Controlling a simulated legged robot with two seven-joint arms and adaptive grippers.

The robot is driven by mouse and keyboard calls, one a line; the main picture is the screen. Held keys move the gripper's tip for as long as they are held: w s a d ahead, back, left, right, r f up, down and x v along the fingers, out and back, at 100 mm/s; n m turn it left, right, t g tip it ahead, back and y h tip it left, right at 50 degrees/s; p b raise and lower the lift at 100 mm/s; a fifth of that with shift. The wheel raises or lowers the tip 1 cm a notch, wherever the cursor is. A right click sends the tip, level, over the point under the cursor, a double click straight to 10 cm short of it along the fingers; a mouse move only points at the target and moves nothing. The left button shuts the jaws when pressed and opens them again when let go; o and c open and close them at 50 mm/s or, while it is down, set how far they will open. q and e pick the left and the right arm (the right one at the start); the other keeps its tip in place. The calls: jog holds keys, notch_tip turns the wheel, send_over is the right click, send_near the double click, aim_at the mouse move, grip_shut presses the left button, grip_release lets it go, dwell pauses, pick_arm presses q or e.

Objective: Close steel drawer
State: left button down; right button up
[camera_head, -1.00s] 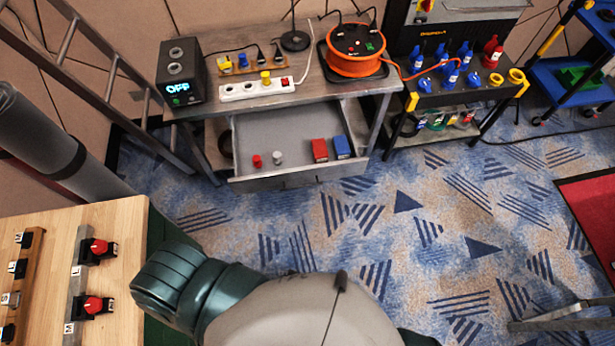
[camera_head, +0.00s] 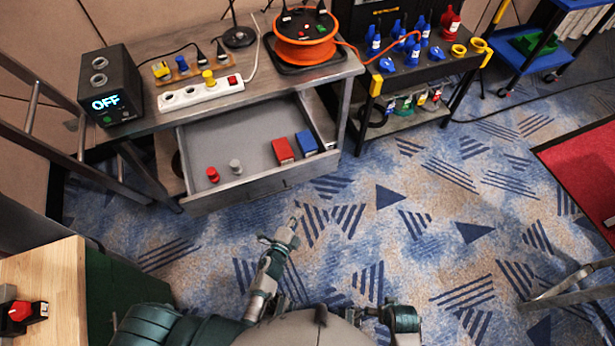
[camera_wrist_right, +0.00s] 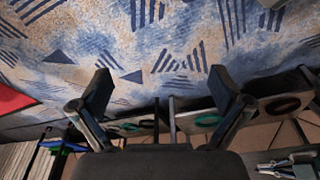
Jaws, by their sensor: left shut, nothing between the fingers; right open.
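The steel drawer (camera_head: 242,192) sticks out, open, below the top of the grey workbench in the head view. It holds a red block, a blue block, a small red piece and a small grey piece. My left gripper (camera_head: 289,230) is shut and empty, in front of the drawer, below its front panel in the picture, with a visible gap to it. My right gripper (camera_wrist_right: 163,88) is open and empty in the right wrist view, with patterned carpet beyond its fingers. The drawer is not clearly identifiable in that view.
A black cart (camera_head: 455,65) with blue and red connectors stands to the right. A wooden table (camera_head: 45,280) is at lower left. Carpet before the drawer is open.

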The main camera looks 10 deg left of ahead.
pick_arm(q)
notch_tip(320, 180, up, 4)
jog(key=w+m+t+b, duration=0.1)
jog(key=w+m, duration=0.1)
send_near(310, 165)
jog(key=w+d, duration=0.2)
jog(key=d, duration=0.1)
jog(key=w, duration=0.2)
jog(key=w+a+b, duration=0.1)
jog(key=w, duration=0.1)
jog(key=shift+a+f, duration=0.1)
jog(key=shift+f, duration=0.15)
jog(key=shift+w+a+h, duration=0.1)
jog(key=shift+a+h, duration=0.05)
jog(key=shift+h, duration=0.15)
pick_arm(e)
jog(key=shift+t, duration=0.6)
jog(key=r, duration=0.3)
jog(key=w+r, duration=0.1)
jog(key=r, duration=0.1)
jog(key=shift+a, duration=0.25)
